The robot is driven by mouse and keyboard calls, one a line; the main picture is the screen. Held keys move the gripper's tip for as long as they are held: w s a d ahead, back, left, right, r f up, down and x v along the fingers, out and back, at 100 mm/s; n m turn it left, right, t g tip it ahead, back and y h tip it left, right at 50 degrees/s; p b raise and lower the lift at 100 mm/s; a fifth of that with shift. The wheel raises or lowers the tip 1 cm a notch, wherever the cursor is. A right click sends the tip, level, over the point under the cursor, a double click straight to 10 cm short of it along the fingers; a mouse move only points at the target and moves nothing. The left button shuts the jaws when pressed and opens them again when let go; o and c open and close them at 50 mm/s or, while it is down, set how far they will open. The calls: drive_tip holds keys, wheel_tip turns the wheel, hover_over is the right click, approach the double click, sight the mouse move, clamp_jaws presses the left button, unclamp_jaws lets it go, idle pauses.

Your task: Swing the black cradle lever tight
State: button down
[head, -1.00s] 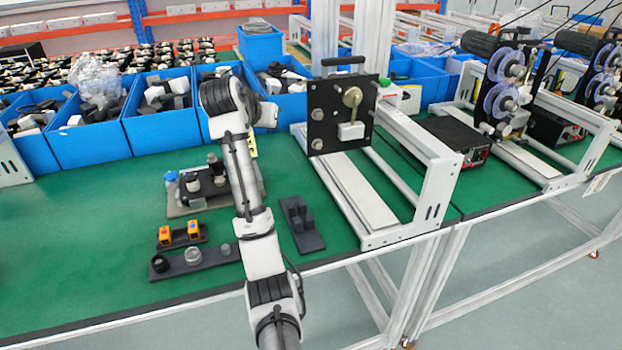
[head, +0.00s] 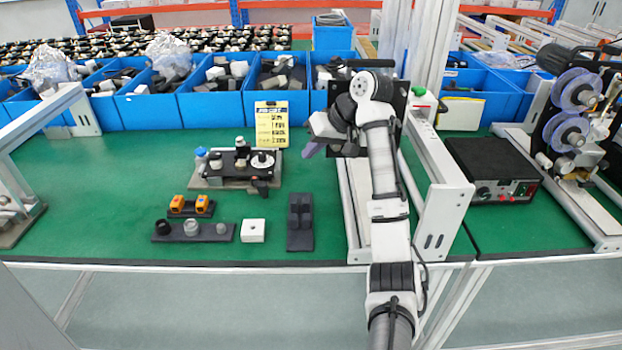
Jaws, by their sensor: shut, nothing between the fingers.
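A small fixture with a black body (head: 229,168) on a grey base plate (head: 201,184) stands on the green bench, left of my arm. A black lever-like part (head: 261,186) sticks out at its front right; I take it for the cradle lever, but it is too small to tell its exact position. A white disc (head: 263,160) and a light knob lie on top. My gripper (head: 311,150) is right of the fixture, above the bench and apart from the lever. Its fingers are small here and look shut and empty.
Blue bins (head: 214,101) line the back. A yellow card (head: 271,125) stands behind the fixture. In front are orange parts (head: 190,205), a dark tray (head: 194,232), a white block (head: 253,230) and a black bracket (head: 300,222). A framed plate stands behind my arm.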

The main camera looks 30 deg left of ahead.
sight(259, 184)
drive_tip(key=shift+n+g, duration=0.3)
drive_tip(key=shift+g, duration=0.2)
drive_tip(key=x, duration=0.3)
drive_tip(key=p+x, duration=0.1)
drive_tip(key=x, duration=0.1)
drive_tip(key=d+p+x, duration=0.1)
drive_tip(key=x, duration=0.2)
drive_tip(key=shift+s+a+f, duration=0.2)
drive_tip(key=shift+s+f, duration=0.1)
drive_tip(key=shift+f, duration=0.3)
drive_tip(key=shift+s+a+f+p, duration=0.15)
drive_tip(key=shift+s+a+p, duration=1)
drive_tip(key=shift+s, duration=0.45)
drive_tip(key=shift+a, duration=0.2)
